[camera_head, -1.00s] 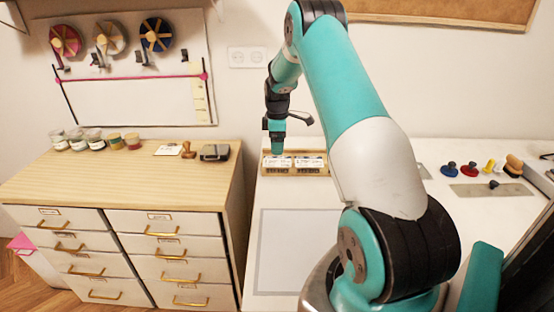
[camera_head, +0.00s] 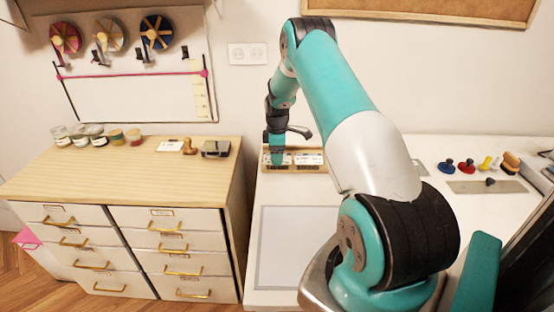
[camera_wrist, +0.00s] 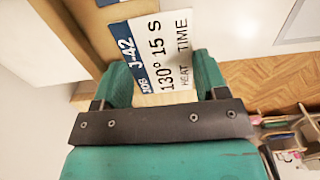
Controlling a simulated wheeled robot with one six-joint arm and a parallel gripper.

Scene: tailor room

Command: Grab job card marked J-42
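The job card marked J-42 (camera_wrist: 160,45) fills the upper middle of the wrist view, white with a dark blue edge, reading 130°, 15 S, heat and time. My gripper (camera_wrist: 165,82) is open, with its teal fingers on either side of the card's near end; I cannot tell whether they touch it. In the head view my gripper (camera_head: 277,160) points down at the left part of the wooden card holder (camera_head: 312,169) and hides most of the card there. A second card (camera_head: 309,158) shows in the right part of the holder.
The holder stands at the back of the white table (camera_head: 400,149), near the wall. A grey mat (camera_head: 297,245) lies in front. Several coloured knobbed tools (camera_head: 468,166) stand to the right. A wooden drawer cabinet (camera_head: 110,185) stands to the left across a gap.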

